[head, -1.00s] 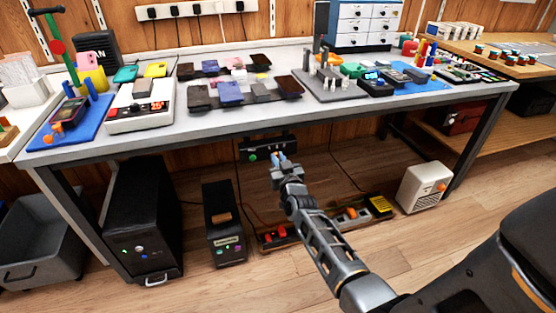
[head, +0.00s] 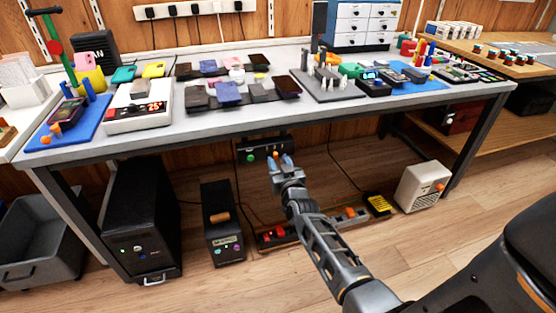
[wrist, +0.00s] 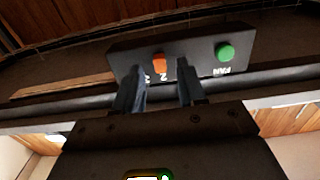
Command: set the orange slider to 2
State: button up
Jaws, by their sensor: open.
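A dark control box (head: 264,148) hangs under the front edge of the workbench. It carries the orange slider (wrist: 159,62) and a green button (wrist: 224,52) with the word FAN beside it, upside down in the wrist view. A digit 2 shows by the slider; another mark to its left is partly hidden by a finger. My gripper (head: 280,160) is open in front of the box. In the wrist view its two fingers (wrist: 158,78) point at the box, with the slider seen between their tips. Contact with the slider cannot be made out.
The workbench (head: 330,115) above holds several phones and devices. A black tower (head: 143,225), a smaller black unit (head: 222,240), a power strip (head: 275,236) and a white heater-like box (head: 424,187) stand on the floor below. Open floor lies in front.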

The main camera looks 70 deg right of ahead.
jog(key=v, duration=0.6)
jog(key=shift+p, duration=0.45)
jog(key=shift+s+a, duration=0.1)
jog(key=s+a+r+n+t+y+p, duration=0.1)
jog(key=s+a+r+n+y+p, duration=0.15)
jog(key=a, duration=0.55)
jog(key=s+a+r+n+t+y+p, duration=0.1)
jog(key=s+a+r+y, duration=0.2)
jog(key=a, duration=0.6)
jog(key=s+a+r+n+t+y+p, duration=0.15)
jog(key=s+a, duration=0.25)
jog(key=a, duration=0.4)
jog(key=s+a+r+n+y+p, duration=0.2)
jog(key=s+a+r, duration=0.4)
jog(key=r, duration=0.4)
jog(key=s+a+r+n+y+p, duration=0.2)
jog(key=s+a+r, duration=0.4)
jog(key=r, duration=0.5)
jog(key=s+y+p, duration=0.1)
jog(key=s+y, duration=0.1)
jog(key=shift+a+n+y+p, duration=0.15)
jog(key=shift+n+y+p, duration=0.2)
jog(key=shift+n+y, duration=0.05)
